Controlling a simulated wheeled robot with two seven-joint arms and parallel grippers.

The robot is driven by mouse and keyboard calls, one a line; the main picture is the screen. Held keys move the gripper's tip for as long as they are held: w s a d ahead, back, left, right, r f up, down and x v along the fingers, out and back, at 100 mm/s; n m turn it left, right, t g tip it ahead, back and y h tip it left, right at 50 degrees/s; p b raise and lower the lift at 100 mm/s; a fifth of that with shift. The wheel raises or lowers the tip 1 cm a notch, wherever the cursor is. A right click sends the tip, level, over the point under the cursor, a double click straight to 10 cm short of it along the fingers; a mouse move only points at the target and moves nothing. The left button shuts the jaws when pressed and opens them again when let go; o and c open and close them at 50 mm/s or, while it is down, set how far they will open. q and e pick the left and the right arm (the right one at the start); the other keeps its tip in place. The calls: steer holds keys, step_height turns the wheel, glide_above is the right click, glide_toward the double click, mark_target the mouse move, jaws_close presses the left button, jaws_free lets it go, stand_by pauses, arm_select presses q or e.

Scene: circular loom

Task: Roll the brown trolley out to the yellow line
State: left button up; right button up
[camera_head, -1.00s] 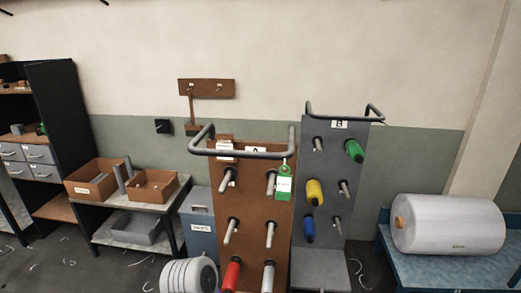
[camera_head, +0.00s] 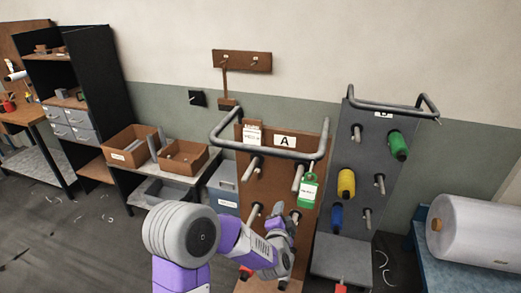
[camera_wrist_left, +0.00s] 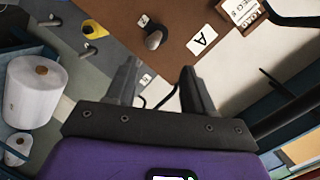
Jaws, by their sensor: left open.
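The brown trolley (camera_head: 282,170) stands upright with an "A" label, a bent grey handle (camera_head: 270,146) across its top and several grey pegs. A green tag (camera_head: 308,192) hangs on one peg. My left gripper (camera_head: 283,228) is in front of the trolley's lower middle, below the handle, and my arm hides part of the board. In the left wrist view my left gripper (camera_wrist_left: 160,88) is open with nothing between its fingers; the brown board (camera_wrist_left: 130,32) and "A" label show beyond it. The yellow line and my right gripper are not in view.
A grey trolley (camera_head: 345,205) marked "B", with green, yellow and blue spools, stands close on the right. A blue bench with a white roll (camera_head: 470,230) is farther right. A grey bin (camera_head: 222,185) and a bench with brown boxes (camera_head: 130,145) are left. Floor is open at lower left.

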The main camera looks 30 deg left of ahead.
mark_target(260, 152)
arm_select(q)
steer(key=a+r+y, duration=0.2)
steer(key=r, duration=0.4)
steer(key=s+a+r+m+t+y+p, duration=0.1)
steer(key=a+r+y, duration=0.1)
steer(key=r, duration=0.4)
steer(key=s+a+r+y, duration=0.1)
steer(key=a+r+y, duration=0.1)
steer(key=r, duration=0.4)
steer(key=shift+r+t+y, duration=0.2)
steer(key=shift+t+y, duration=0.1)
steer(key=shift+y, duration=0.1)
steer(key=shift+w+a+r+p, duration=0.1)
steer(key=shift+a+r+p, duration=0.1)
steer(key=shift+a+p, duration=0.15)
steer(key=p+x, duration=0.1)
steer(key=x, duration=0.5)
steer(key=shift+w+a, duration=0.15)
steer(key=shift+w, duration=0.2)
steer(key=shift+c, duration=0.2)
steer(key=c, duration=0.9)
steer(key=shift+r, duration=0.1)
jaws_close()
